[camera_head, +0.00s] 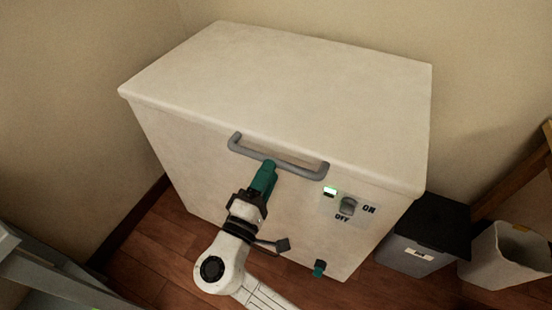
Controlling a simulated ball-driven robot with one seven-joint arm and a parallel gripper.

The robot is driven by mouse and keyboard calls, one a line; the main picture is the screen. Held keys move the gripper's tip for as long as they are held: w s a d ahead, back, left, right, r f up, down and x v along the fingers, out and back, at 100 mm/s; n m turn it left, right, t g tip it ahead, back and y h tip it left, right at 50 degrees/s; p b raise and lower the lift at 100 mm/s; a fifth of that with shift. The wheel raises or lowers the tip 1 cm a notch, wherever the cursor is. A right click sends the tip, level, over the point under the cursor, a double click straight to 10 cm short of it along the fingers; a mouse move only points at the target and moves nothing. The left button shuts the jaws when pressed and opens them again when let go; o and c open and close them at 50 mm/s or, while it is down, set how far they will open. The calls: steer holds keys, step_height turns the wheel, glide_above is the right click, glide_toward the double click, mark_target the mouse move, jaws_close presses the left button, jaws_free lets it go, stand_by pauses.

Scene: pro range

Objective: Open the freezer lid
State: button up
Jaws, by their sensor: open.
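The white chest freezer (240,170) stands in the corner with its flat lid (290,80) shut. A grey bar handle (305,172) runs along the lid's front edge. My gripper (268,168) is open, with its green fingers at the middle of the handle, seen from above. They overlap the handle in the picture; I cannot tell whether they touch it. Part of the handle is hidden behind the fingertips. A switch (348,206) marked ON and OFF and a lit green light (330,191) are on the freezer front, right of my gripper.
A dark-lidded grey bin (410,252) and a white open bin (500,255) stand right of the freezer, near a wooden frame (515,185). A green plug (319,268) sits low on the freezer front. Walls close in behind and left. Wooden floor (150,270) shows at front left.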

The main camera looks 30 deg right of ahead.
mark_target(276, 159)
steer(key=shift+x, duration=2.25)
steer(key=shift+f, duration=0.1)
jaws_close()
